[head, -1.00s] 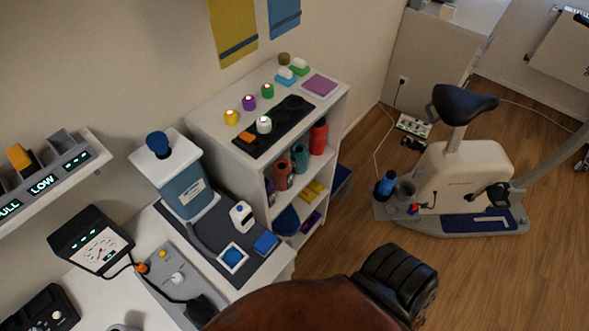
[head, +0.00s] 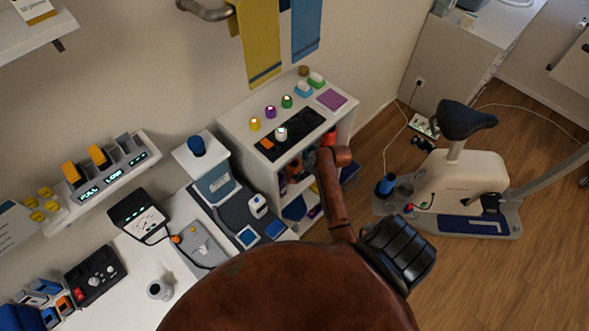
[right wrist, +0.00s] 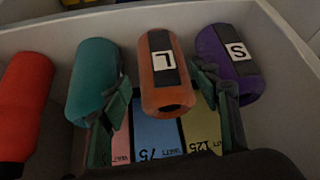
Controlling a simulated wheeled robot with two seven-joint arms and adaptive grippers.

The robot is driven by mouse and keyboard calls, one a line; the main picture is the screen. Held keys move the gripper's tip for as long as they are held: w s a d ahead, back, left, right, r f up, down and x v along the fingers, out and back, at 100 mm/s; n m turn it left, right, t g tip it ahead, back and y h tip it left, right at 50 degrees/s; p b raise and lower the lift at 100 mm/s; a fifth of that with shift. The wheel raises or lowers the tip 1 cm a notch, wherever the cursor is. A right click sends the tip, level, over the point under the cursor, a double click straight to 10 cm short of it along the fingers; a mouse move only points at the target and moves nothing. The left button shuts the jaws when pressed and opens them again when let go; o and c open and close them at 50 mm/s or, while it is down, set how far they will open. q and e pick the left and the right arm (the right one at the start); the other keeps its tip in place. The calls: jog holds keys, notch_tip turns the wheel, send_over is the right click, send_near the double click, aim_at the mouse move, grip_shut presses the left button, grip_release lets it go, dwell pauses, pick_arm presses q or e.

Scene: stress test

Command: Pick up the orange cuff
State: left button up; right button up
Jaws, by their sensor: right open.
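The orange cuff (right wrist: 163,75) is a rolled cylinder with a dark band and a white "L" label. In the right wrist view it lies in a pale shelf compartment, between a teal roll (right wrist: 92,80) and a purple roll (right wrist: 230,65) marked "S". My right gripper (right wrist: 165,98) is open, with one finger on each side of the orange cuff: the left near the teal roll, the right near the purple one. Whether either finger touches is unclear. In the head view my right arm reaches into the white shelf unit (head: 237,122), and its fingers are hard to make out. My left gripper is not visible.
A red roll (right wrist: 25,105) lies at the left of the compartment. The shelf top holds several coloured knobs and a black tray (head: 300,132). An exercise bike (head: 455,180) stands at the right on the floor.

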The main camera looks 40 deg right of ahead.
jog(key=shift+w+a+f, duration=0.1)
jog(key=shift+w+f, duration=0.35)
jog(key=shift+w, duration=0.05)
jog(key=x, duration=0.6)
jog(key=shift+a, duration=0.1)
jog(key=shift+f, duration=0.1)
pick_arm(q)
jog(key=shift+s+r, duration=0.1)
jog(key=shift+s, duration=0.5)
pick_arm(e)
jog(key=shift+c, duration=0.5)
jog(key=c, duration=0.8)
